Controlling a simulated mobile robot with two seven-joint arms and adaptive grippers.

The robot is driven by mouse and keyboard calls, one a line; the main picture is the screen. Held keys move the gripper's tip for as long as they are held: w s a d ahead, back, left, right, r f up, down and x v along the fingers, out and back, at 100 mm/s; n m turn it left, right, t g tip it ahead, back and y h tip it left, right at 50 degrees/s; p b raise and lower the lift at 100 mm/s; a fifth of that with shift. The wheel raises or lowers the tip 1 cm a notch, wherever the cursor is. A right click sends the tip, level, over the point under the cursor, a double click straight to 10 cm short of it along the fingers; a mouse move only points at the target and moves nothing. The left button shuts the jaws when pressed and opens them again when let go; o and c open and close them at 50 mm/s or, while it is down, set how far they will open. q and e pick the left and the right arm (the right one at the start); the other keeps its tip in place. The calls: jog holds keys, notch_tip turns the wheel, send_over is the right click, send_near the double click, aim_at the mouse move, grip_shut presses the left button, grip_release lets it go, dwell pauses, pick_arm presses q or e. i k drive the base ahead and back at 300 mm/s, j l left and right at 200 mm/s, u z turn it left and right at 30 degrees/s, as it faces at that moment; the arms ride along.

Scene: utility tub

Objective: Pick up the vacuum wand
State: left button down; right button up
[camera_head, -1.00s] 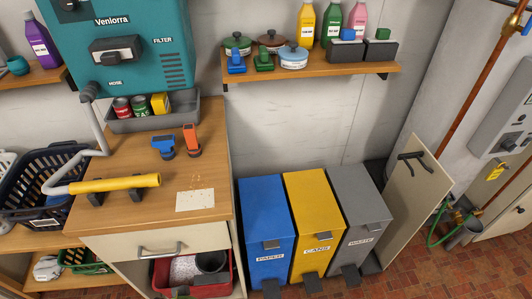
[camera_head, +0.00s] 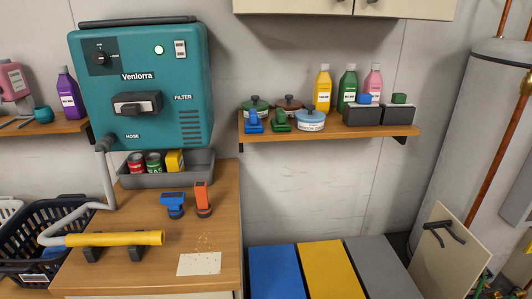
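The yellow vacuum wand (camera_head: 118,239) lies across two dark cradle blocks (camera_head: 93,254) on the wooden counter, at the left of the view. Its grey hose (camera_head: 68,219) bends back and runs up to the teal vacuum unit (camera_head: 185,75) on the wall, which is marked Veniorra, HOSE and FILTER. A green light glows on the unit. Neither of my grippers shows in the head view.
A blue (camera_head: 173,204) and an orange (camera_head: 203,200) tool stand on the counter near a white card (camera_head: 199,263) with crumbs. A grey tray (camera_head: 150,179) holds cans behind them. Baskets (camera_head: 35,240) stand left; blue, yellow and grey bins (camera_head: 330,270) stand right.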

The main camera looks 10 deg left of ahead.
aim_at(154, 238)
jog(key=u, duration=1.35)
